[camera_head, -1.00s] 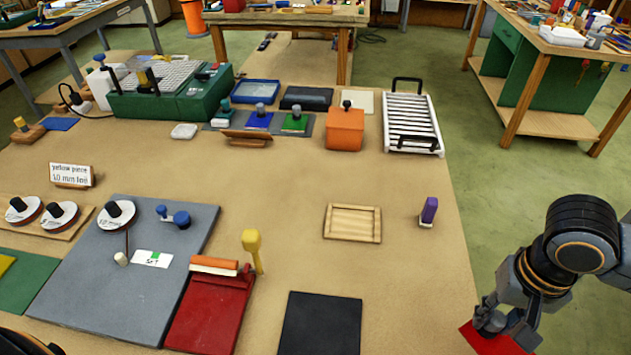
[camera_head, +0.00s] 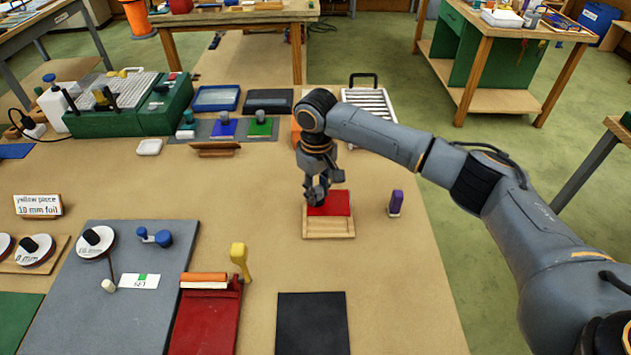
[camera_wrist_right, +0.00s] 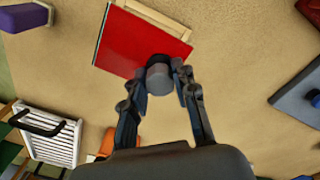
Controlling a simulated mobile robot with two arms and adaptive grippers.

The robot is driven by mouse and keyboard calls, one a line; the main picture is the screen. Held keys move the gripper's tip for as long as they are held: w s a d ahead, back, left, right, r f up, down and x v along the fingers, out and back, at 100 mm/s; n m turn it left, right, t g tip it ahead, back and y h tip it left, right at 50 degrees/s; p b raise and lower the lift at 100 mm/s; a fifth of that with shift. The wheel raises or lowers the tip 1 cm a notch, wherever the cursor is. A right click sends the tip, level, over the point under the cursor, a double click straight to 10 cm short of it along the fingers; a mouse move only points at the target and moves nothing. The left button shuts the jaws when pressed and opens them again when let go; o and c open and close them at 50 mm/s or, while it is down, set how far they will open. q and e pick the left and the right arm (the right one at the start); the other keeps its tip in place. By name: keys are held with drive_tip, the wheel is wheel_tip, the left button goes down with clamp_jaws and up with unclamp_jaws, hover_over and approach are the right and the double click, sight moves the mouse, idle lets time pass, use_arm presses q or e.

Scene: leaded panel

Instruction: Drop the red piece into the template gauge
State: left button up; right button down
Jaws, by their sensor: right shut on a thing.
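The red piece (camera_head: 332,203) is a flat red square with a dark round knob (camera_wrist_right: 159,76) on it. My right gripper (camera_head: 318,188) is shut on the knob and holds the piece over the template gauge (camera_head: 328,227), a shallow light wood frame on the table. The near rail of the gauge shows below the piece; the piece hides most of its inside. In the right wrist view the red piece (camera_wrist_right: 135,45) covers much of the frame, and I cannot tell whether it touches it. The piece looks slightly turned against the frame there. My left gripper is not in view.
A purple-topped block (camera_head: 396,203) stands just right of the gauge. A black mat (camera_head: 313,322) lies in front, with a red board (camera_head: 207,325) and yellow-handled tool (camera_head: 240,258) to its left. A white rack (camera_head: 370,103) stands behind my arm.

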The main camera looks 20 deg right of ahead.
drive_tip(key=shift+w+f+n, duration=0.3)
drive_tip(key=shift+w, duration=0.15)
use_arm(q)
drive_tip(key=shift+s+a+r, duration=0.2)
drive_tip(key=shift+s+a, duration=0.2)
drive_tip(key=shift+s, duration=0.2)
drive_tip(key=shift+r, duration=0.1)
